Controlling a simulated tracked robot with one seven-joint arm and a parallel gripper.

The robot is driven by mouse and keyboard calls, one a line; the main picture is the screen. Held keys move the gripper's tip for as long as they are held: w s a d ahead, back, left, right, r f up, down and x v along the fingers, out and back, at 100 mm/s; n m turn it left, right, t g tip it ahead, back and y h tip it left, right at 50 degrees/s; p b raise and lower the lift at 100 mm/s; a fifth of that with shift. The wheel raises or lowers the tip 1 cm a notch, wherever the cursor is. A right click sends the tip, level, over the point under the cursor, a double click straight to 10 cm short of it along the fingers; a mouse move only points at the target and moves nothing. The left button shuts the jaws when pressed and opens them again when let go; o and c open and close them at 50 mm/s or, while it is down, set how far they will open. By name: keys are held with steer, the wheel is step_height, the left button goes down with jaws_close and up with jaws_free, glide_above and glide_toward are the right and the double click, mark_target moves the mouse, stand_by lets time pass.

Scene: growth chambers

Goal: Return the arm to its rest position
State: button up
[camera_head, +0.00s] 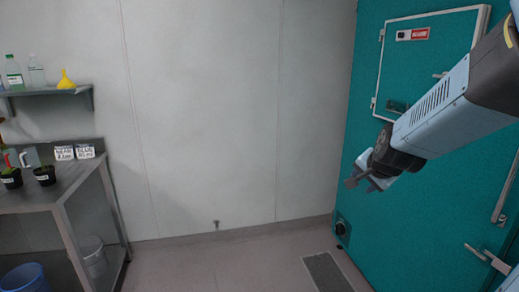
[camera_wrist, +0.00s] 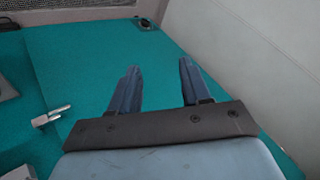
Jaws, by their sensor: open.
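My arm reaches in from the right edge of the head view, in front of the teal growth chamber (camera_head: 440,205). My gripper (camera_head: 360,184) is at its lower left end, in the air and pointing left and down. In the wrist view my gripper (camera_wrist: 160,85) shows two blue fingers standing well apart with nothing between them. The teal chamber surface (camera_wrist: 90,65) lies behind the fingers. I cannot tell how far the fingers are from it.
A metal bench (camera_head: 58,190) with potted plants (camera_head: 45,175) stands at the left, under a shelf (camera_head: 40,91) with bottles and a yellow funnel (camera_head: 66,80). A chamber handle (camera_head: 490,262) sticks out at lower right. The middle floor (camera_head: 215,262) is clear, with a dark grate (camera_head: 325,272) beside the chamber.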

steer(key=s+a+r+n+g, duration=0.1)
steer(key=s+n, duration=0.4)
steer(key=s, duration=0.5)
steer(key=s+a+r+n+g, duration=0.2)
steer(key=s+r+n, duration=0.3)
steer(key=s, duration=0.5)
steer(key=shift+a+r+n+y, duration=0.2)
steer(key=shift+a+n+y, duration=0.1)
steer(key=shift+a, duration=0.6)
steer(key=shift+c, duration=0.4)
